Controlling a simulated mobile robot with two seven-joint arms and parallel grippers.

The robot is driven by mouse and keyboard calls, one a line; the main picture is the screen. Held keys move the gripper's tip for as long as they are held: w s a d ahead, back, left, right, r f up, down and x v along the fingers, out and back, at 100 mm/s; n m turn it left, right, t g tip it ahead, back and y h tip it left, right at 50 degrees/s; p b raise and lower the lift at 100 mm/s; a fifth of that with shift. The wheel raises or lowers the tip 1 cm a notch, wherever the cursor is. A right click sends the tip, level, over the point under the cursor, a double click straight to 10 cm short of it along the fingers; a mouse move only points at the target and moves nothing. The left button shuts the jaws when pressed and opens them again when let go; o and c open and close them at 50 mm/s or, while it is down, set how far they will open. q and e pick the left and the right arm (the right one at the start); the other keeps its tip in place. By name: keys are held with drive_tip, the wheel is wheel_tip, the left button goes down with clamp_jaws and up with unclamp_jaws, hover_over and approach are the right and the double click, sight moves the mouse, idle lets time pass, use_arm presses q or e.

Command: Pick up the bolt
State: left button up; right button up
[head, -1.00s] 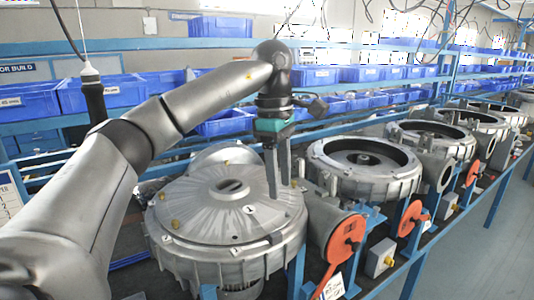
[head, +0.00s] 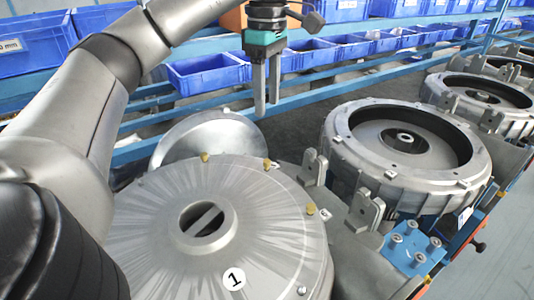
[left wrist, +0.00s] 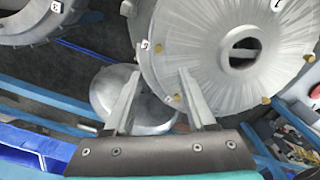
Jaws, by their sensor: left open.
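Small brass bolts stand around the rim of the round grey blower cover (head: 150,225) marked 1. One bolt (head: 205,157) is at the far rim, another bolt (head: 266,164) is right of it, and a third bolt (head: 310,208) is at the right rim. My left gripper (head: 267,106) points down, open and empty, above and beyond the far rim. In the left wrist view its fingers (left wrist: 160,72) are apart with nothing between them, and a brass bolt (left wrist: 177,97) shows close to one finger. My right gripper is not in view.
A round metal dish (head: 200,135) leans behind the cover. An open blower housing (head: 350,165) stands to the right, with a blue plate with several bolts (head: 410,250) in front. Blue bins (head: 205,75) line the rack behind.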

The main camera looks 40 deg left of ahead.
use_arm(q)
drive_tip(key=b, duration=0.1)
hover_over(267, 161)
drive_tip(key=s, duration=0.1)
wheel_tip(267, 161, down, 5)
drive_tip(key=f, duration=0.3)
drive_tip(key=shift+w+d+f, duration=0.1)
drive_tip(key=shift+d+f, duration=0.2)
drive_tip(key=shift+f, duration=0.55)
drive_tip(key=f, duration=0.1)
drive_tip(key=f+p, duration=0.1)
drive_tip(key=f, duration=0.2)
drive_tip(key=shift+w+a+f+p, duration=0.15)
drive_tip(key=shift+w+a+p, duration=0.15)
drive_tip(key=shift+w+a, duration=0.05)
drive_tip(key=shift+f, duration=0.35)
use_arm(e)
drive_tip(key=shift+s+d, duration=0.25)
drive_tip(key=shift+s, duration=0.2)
use_arm(q)
drive_tip(key=shift+c, duration=0.2)
clamp_jaws()
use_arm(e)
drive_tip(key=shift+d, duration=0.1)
